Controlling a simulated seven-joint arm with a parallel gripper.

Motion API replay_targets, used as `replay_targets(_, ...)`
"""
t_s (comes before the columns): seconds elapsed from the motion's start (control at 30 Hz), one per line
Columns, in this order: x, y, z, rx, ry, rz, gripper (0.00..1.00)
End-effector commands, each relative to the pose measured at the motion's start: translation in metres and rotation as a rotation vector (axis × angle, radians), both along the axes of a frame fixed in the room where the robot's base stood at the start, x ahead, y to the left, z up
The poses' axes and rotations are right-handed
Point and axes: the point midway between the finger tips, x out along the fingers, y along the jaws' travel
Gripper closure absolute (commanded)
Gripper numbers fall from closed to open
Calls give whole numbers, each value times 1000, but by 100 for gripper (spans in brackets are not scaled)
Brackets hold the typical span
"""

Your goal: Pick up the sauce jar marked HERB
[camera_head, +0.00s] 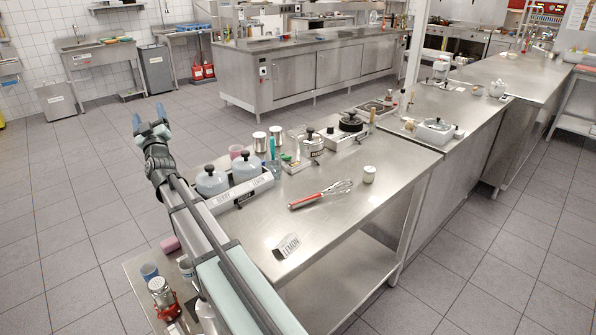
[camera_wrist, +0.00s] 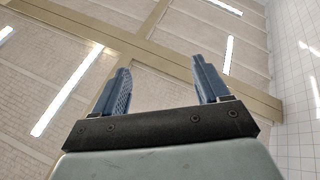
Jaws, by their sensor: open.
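Two pale jars with black-knobbed lids stand side by side in a metal holder (camera_head: 240,192) at the counter's left edge: a left jar (camera_head: 211,184) and a right jar (camera_head: 246,169). The holder's front carries labels; the one under the right jar seems to read LEMON, the left one is too small to read surely. I cannot make out HERB. My gripper (camera_head: 152,128) is raised left of the jars, apart from them, pointing up. It is open and empty; in the wrist view its blue fingers (camera_wrist: 162,88) stand apart against the ceiling.
Pots, canisters and a teal-handled tool crowd behind the jars. A lower shelf with bottles and cups is beside my arm. The counter's front middle is mostly clear.

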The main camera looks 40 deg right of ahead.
Motion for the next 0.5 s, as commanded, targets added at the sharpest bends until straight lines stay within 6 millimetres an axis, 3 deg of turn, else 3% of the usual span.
replay_targets(0.03, -6, -31, 21, 13, -29, -30, 25)
replay_targets(0.1, -13, -66, 40, 28, -43, -54, 25)
replay_targets(0.2, -20, -111, 51, 48, -14, -68, 25)
replay_targets(0.37, -30, -177, 43, 92, 123, -62, 25)
replay_targets(0.5, -46, -233, 24, 152, 272, -65, 25)
